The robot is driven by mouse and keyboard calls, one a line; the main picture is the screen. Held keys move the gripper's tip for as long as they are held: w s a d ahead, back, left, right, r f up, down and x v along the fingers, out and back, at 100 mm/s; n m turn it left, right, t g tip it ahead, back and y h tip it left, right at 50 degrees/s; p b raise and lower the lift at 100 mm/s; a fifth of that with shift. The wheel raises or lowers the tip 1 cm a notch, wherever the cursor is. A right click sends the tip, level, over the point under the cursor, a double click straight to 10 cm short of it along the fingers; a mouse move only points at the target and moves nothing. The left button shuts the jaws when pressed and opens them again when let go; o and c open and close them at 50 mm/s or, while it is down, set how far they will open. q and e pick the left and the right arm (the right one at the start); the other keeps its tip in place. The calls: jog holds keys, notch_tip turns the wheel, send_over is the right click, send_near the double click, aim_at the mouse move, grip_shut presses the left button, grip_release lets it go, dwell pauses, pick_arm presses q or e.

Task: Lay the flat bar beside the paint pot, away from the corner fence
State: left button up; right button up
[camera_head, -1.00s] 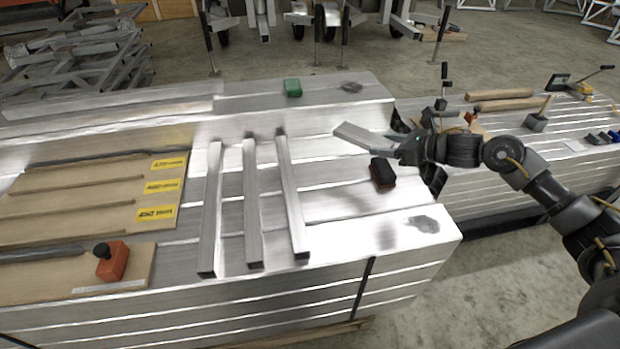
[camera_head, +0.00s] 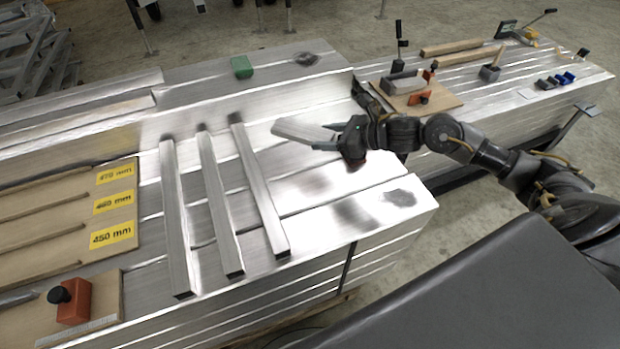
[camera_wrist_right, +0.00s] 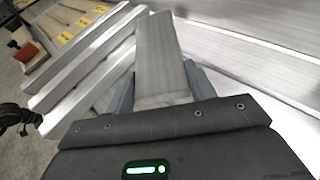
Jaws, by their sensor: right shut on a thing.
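The flat bar (camera_head: 298,131) is a short, pale metal strip. My right gripper (camera_head: 340,140) is shut on one end of it and holds it above the aluminium stack, right of the square tubes. In the right wrist view the bar (camera_wrist_right: 160,55) points away between the two fingers (camera_wrist_right: 160,90). I cannot pick out the paint pot for certain. A wooden board with red clamp parts (camera_head: 440,100) on the far right stack may be the corner fence. My left gripper is not in view.
Three square tubes (camera_head: 215,205) lie left of the bar. Boards with yellow length labels (camera_head: 112,237) and an orange block (camera_head: 74,302) are further left. A green block (camera_head: 242,67) sits on the raised back ledge. The stack's front right corner (camera_head: 370,215) is clear.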

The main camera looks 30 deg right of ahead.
send_over(315, 188)
jog(key=f, duration=0.6)
jog(key=shift+w+d, duration=0.25)
jog(key=shift+d, duration=0.05)
jog(key=f, duration=0.3)
jog(key=shift+s+a, duration=0.25)
jog(key=shift+f, duration=0.45)
jog(key=shift+f, duration=0.15)
jog(key=o, duration=1.4)
